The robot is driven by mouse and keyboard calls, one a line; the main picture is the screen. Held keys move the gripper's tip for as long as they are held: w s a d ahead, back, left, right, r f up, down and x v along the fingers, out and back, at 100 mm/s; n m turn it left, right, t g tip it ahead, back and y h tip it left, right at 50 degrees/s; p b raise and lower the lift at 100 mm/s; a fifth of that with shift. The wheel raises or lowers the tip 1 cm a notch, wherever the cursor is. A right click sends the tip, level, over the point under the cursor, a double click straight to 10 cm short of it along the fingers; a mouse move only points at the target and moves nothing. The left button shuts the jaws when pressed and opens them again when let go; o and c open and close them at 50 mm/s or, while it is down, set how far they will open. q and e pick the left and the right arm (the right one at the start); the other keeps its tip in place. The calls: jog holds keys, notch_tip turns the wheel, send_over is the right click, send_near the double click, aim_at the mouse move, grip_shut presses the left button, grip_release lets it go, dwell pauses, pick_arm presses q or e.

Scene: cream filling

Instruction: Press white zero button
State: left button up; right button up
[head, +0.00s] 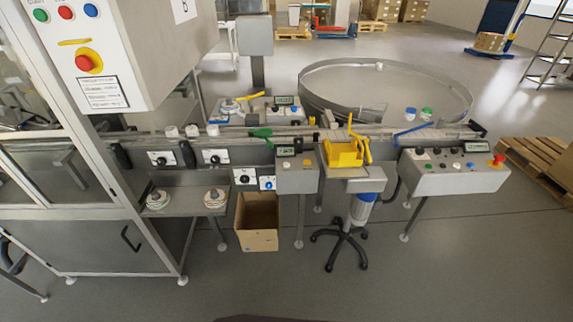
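No button can be surely read as the white zero button at this size. The middle control box (297,178) has a small display (286,151), a yellowish button (285,165) and a small pale button (307,163) whose label is too small to read. The right control box (455,178) has a display (478,147), several small buttons and knobs, and a red emergency stop (498,160). The upper left cabinet panel (85,55) has green, red and blue buttons above a red knob on yellow. Neither of my grippers is in view.
A conveyor (230,141) with white jars runs across, with a round turntable (385,90) behind. A cardboard box (257,222) and a wheeled stool (345,240) stand before it. A glazed machine cabinet fills the left. The floor in front is mostly clear; a pallet (540,165) lies right.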

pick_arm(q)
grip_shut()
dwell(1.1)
